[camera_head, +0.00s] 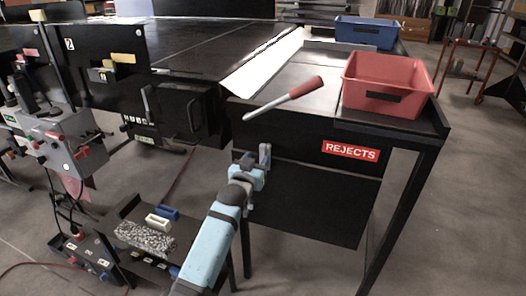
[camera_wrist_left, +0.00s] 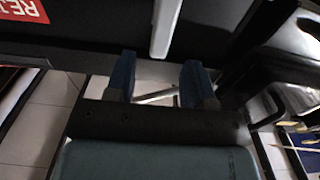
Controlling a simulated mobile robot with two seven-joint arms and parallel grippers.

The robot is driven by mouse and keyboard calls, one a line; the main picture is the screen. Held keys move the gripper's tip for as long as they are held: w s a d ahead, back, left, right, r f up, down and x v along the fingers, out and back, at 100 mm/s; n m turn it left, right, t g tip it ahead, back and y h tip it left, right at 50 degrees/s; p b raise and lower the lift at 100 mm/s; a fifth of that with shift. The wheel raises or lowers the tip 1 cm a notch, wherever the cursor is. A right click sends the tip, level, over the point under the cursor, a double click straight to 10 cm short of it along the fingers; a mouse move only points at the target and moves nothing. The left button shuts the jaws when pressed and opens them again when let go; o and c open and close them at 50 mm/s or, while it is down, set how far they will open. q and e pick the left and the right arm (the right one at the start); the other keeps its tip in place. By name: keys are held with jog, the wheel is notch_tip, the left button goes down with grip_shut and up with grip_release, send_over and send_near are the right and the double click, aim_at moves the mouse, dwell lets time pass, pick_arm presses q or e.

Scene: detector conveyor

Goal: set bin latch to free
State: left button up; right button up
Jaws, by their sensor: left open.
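A pale metal lever with a red grip (camera_head: 305,88) is mounted on the black front panel of the rejects stand, slanting up to the right. It may be the bin latch; no free marking is readable. My left gripper (camera_head: 258,158) is open and empty in front of the panel, below the lever and left of the REJECTS label. In the left wrist view the two blue fingers (camera_wrist_left: 157,80) stand apart with nothing between them but floor and a thin bar behind. A pale bar (camera_wrist_left: 165,28), probably the lever, shows beyond the fingertips. My right gripper is not in view.
A red bin (camera_head: 388,85) sits on the stand's top, with a blue bin (camera_head: 364,32) behind it. The REJECTS label (camera_head: 351,151) is on the panel. A grey control box (camera_head: 70,145) and a low cart (camera_head: 140,240) stand at left.

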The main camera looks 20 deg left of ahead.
aim_at(262, 152)
pick_arm(q)
jog(key=w, duration=0.6)
jog(key=shift+w+d, duration=0.1)
jog(key=shift+w, duration=0.05)
jog(key=shift+c, duration=0.2)
grip_shut()
